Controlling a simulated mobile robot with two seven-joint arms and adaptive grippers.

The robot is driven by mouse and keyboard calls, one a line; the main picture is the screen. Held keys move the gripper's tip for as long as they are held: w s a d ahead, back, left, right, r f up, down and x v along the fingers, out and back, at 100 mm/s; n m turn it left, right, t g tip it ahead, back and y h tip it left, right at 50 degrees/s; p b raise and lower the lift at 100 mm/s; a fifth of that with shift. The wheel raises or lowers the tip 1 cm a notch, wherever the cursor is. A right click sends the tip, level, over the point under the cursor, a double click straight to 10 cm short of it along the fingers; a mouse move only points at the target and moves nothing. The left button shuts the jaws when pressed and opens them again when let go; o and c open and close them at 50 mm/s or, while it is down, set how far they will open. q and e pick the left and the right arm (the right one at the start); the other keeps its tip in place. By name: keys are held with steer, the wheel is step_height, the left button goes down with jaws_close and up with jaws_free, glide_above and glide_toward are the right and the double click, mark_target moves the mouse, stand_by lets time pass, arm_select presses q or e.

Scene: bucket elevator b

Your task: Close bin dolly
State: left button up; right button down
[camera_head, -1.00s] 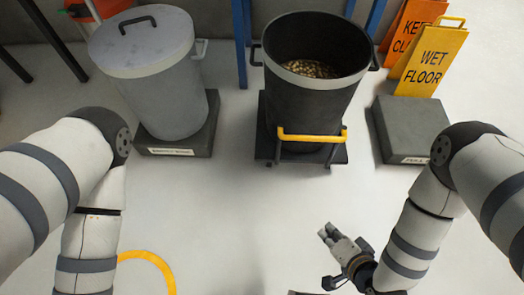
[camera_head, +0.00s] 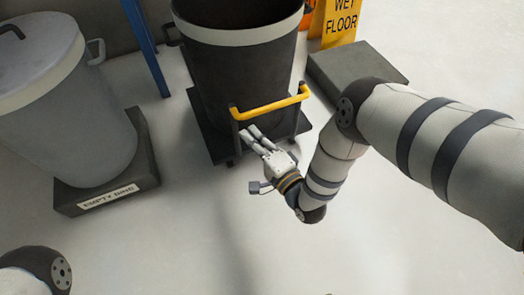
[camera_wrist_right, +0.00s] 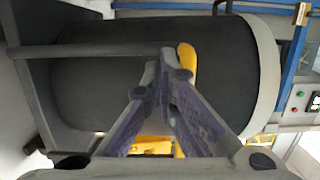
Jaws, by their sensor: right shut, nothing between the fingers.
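The dark bin (camera_head: 240,75) with a pale band at its rim stands upright on the bin dolly (camera_head: 208,130), a low dark platform. The dolly's yellow handle (camera_head: 270,106) runs across the near side of the bin on dark posts. My right gripper (camera_head: 257,137) is shut and empty, with its fingertips just below and in front of the handle. In the wrist view the closed fingertips (camera_wrist_right: 167,72) overlap the dark bin (camera_wrist_right: 95,95), beside part of the yellow handle (camera_wrist_right: 187,62). I cannot tell whether they touch. My left gripper is out of view.
A grey lidded bin (camera_head: 65,110) stands left on a dark plinth (camera_head: 145,165) labelled for empty bins. Another dark plinth (camera_head: 350,72) and a yellow wet floor sign (camera_head: 340,22) are at right. A blue post (camera_head: 145,50) stands behind. The near floor is clear.

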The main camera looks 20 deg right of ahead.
steer(key=shift+b+x, duration=0.7)
steer(key=shift+x, duration=1.7)
